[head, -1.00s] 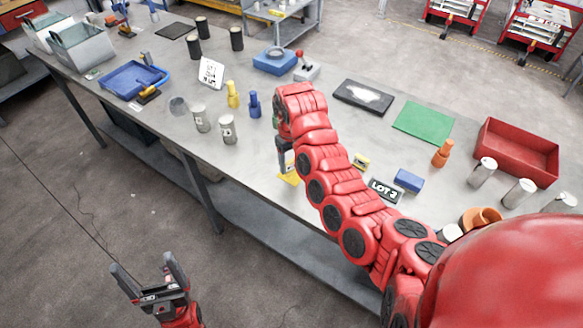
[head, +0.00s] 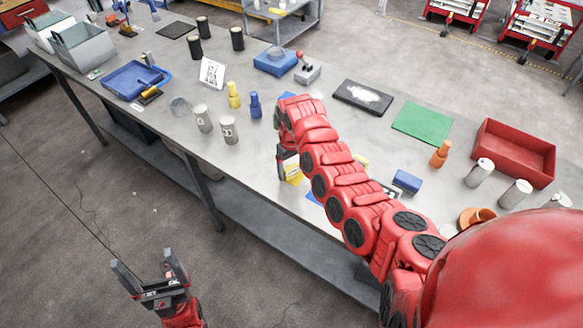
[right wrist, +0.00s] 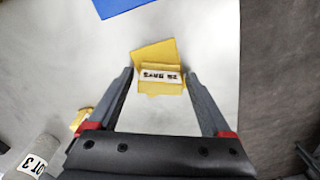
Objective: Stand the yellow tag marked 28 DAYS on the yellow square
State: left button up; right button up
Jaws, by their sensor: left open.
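The yellow tag (right wrist: 160,76) shows in the right wrist view, its white 28 DAYS label upside down. It is at the near part of the yellow square (right wrist: 153,51), which it partly covers; its exact contact with the square is hard to tell. My right gripper (right wrist: 159,74) has its fingers apart on either side of the tag, with narrow gaps visible. In the head view the right gripper (head: 282,168) is low over the table beside the yellow tag and square, partly hidden by my arm. My left gripper (head: 143,264) is open and empty, off the table's front side.
A blue square (right wrist: 118,5) lies beyond the yellow one. Another yellow object (right wrist: 83,120) and a grey piece with a LOT 3 label (right wrist: 34,160) are at the near left. In the head view, a blue block (head: 407,181) and red bin (head: 514,151) stand to the right.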

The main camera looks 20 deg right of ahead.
aim_at(292, 167)
jog(key=shift+o, duration=0.3)
jog(key=shift+r, duration=0.1)
jog(key=shift+r+b, duration=0.3)
jog(key=shift+r, duration=0.2)
notch_tip(292, 167, up, 11)
jog(key=b, duration=0.2)
dwell(0.3)
